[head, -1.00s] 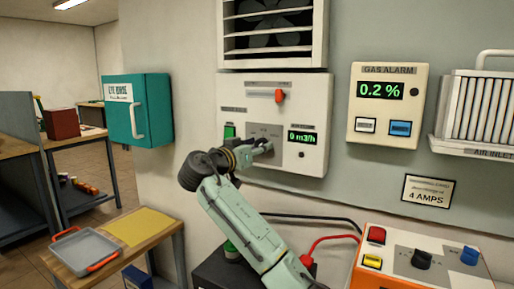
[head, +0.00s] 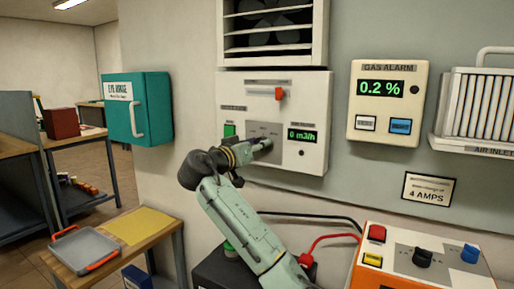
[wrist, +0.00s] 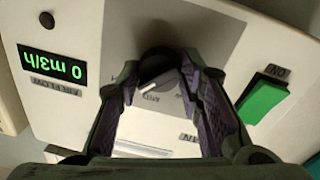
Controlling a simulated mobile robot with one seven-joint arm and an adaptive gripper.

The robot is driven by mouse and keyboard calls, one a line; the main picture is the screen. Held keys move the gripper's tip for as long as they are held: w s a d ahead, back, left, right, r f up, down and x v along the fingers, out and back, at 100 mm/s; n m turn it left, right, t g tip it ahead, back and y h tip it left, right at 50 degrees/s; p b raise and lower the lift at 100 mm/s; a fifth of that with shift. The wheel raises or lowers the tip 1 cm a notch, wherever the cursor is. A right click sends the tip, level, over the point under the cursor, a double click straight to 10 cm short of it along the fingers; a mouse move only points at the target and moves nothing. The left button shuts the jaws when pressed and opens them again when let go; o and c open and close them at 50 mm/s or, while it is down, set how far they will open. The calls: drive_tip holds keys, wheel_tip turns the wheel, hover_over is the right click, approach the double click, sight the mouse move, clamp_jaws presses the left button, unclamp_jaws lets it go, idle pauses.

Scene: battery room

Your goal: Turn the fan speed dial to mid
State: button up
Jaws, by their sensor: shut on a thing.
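The fan speed dial (wrist: 157,68) is a dark round knob on a grey plate (head: 264,129) of the white fan control panel (head: 243,88). My gripper (wrist: 158,80) is shut on the dial, with one finger on each side. In the head view my gripper (head: 266,146) reaches the plate and hides the dial. The panel's airflow display (head: 302,137) reads 0 m3/h; it also shows in the wrist view (wrist: 52,65).
A green switch (wrist: 263,101) sits beside the dial, close to one finger. An orange lever (head: 279,95) is higher on the panel. A gas alarm (head: 388,104) reading 0.2 % hangs to the right. An orange-edged control box (head: 400,250) with knobs stands below right.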

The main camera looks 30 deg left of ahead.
drive_tip(key=shift+f+n, duration=0.1)
drive_tip(key=shift+n, duration=4)
drive_tip(key=o, duration=1.2)
drive_tip(key=shift+c, duration=0.2)
drive_tip(key=shift+s, duration=0.1)
drive_tip(key=s, duration=1.2)
drive_tip(key=shift+a+f, duration=0.25)
drive_tip(key=shift+f, duration=0.05)
drive_tip(key=shift+w, duration=0.1)
